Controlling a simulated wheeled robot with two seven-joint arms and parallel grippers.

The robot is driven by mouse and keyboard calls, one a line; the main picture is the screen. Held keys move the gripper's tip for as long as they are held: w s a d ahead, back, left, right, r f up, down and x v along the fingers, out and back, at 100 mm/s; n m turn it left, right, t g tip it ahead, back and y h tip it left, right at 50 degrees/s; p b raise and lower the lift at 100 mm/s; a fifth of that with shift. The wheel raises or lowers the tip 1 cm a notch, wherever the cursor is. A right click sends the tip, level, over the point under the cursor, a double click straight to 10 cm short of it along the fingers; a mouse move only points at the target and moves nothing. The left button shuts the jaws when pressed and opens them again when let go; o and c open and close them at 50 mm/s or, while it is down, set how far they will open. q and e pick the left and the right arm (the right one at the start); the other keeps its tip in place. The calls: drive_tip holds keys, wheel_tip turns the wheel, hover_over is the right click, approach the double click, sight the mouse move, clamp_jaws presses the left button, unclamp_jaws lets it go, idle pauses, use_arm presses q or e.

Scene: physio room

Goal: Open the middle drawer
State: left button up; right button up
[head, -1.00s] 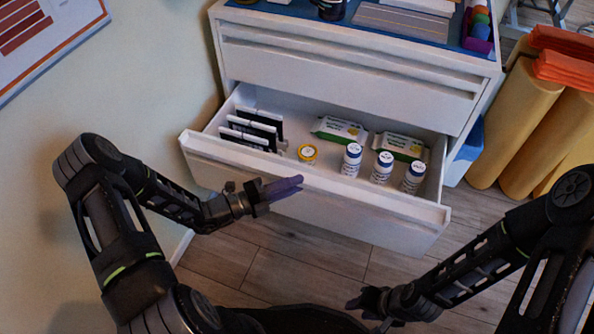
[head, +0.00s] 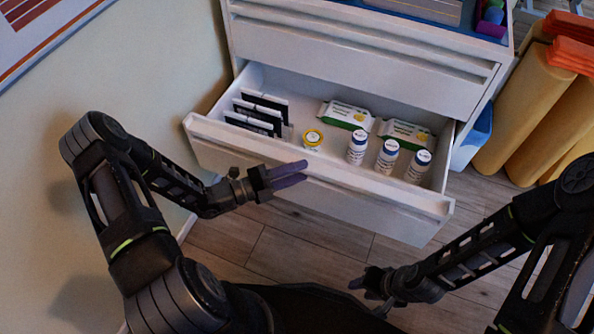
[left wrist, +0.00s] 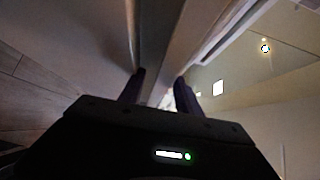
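The white cabinet (head: 350,62) has a drawer pulled well out, its front panel (head: 320,187) facing me below closed drawer fronts. I cannot tell whether a further drawer lies under it, as the open one hides that part. My left gripper (head: 291,175) is at the open drawer's front, fingers apart and empty. In the left wrist view its fingers (left wrist: 160,92) are parted near a pale edge. My right gripper (head: 366,292) is low over the floor, seemingly parted.
Yellow rolls (head: 520,100) with orange pieces on top and a blue bin (head: 470,140) stand right of the cabinet. A wall is close on the left. The wooden floor (head: 300,250) before the drawer is clear.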

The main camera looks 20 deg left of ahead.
use_arm(q)
drive_tip(key=shift+r, duration=0.1)
drive_tip(key=v, duration=0.7)
drive_tip(key=shift+s+a+p, duration=0.25)
drive_tip(key=shift+a+p, duration=0.05)
drive_tip(key=shift+p, duration=0.15)
